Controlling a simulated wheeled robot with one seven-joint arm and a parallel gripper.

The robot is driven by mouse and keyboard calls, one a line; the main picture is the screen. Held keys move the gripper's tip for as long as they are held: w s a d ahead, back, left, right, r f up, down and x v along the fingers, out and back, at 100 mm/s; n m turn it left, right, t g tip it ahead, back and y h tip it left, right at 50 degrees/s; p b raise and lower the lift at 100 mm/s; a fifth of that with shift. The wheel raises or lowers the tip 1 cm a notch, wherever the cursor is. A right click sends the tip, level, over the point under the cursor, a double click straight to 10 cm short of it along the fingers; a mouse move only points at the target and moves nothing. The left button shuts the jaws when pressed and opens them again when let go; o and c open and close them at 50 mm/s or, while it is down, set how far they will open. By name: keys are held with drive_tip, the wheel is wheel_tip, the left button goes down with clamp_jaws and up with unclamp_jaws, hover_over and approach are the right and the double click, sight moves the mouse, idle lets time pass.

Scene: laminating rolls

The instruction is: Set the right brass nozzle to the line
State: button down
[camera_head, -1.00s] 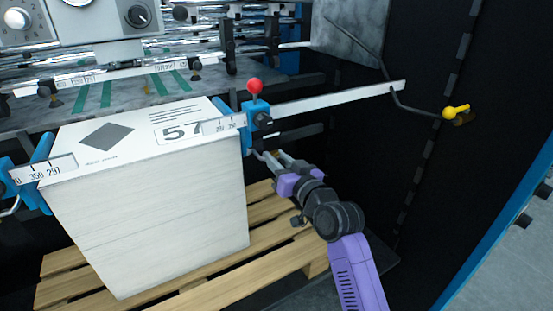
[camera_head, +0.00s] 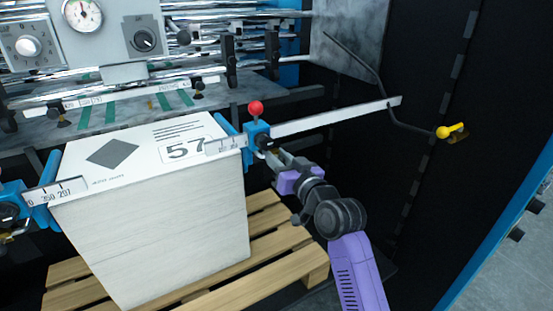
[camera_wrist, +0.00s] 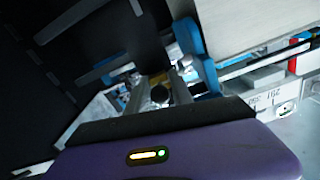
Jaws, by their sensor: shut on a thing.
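The right nozzle (camera_head: 198,88) hangs on a white scale bar (camera_head: 140,96) across the machine, in the head view. It has a dark knob on top and a small brass tip below. A similar left nozzle (camera_head: 61,114) is on the same bar. My gripper (camera_head: 270,150) is well to the right and in front of them, at the blue clamp (camera_head: 257,133) beside the paper stack. In the wrist view the fingers (camera_wrist: 160,88) close around a dark round knob (camera_wrist: 159,95). The nozzle's exact mark on the scale is too small to read.
A tall paper stack (camera_head: 150,220) marked 57 stands on a wooden pallet (camera_head: 285,266). A red ball knob (camera_head: 256,107) tops the blue clamp, and a white ruler (camera_head: 335,118) extends right. A bent dark rod (camera_head: 362,75) and yellow lever (camera_head: 452,131) are further right.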

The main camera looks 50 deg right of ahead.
drive_tip(key=c, duration=1.3)
unclamp_jaws()
drive_tip(key=shift+f, duration=0.1)
drive_tip(key=shift+c, duration=0.2)
drive_tip(key=b+v, duration=0.1)
drive_tip(key=v, duration=0.7)
drive_tip(key=shift+w, duration=0.1)
